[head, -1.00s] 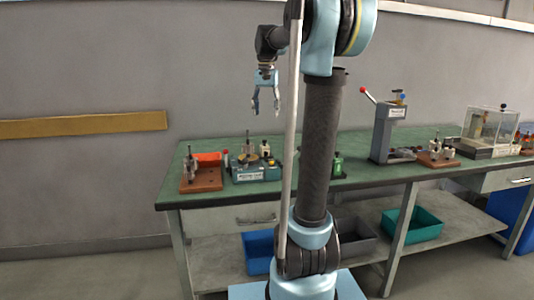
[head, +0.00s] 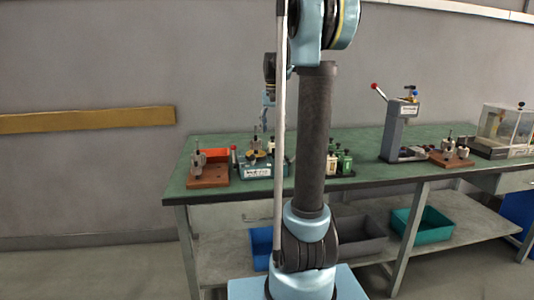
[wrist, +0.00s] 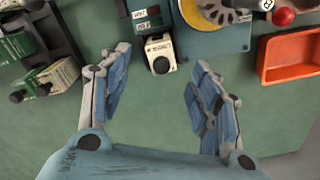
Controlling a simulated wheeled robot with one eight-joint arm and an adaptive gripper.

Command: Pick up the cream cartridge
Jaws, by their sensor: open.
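The cream cartridge (wrist: 160,53) is a small pale block with a printed label and a dark round knob. In the head view my gripper (head: 264,127) hangs over the fixture area, partly hidden by my arm. A cream block (head: 332,164) shows right of my arm there; I cannot tell whether it is the same one.
Green cartridges (wrist: 60,73) stand in a dark rack at the wrist view's left. An orange bin (wrist: 290,57) and a red knob (wrist: 283,16) lie to its right. A press (head: 397,130) stands farther right on the bench (head: 365,178).

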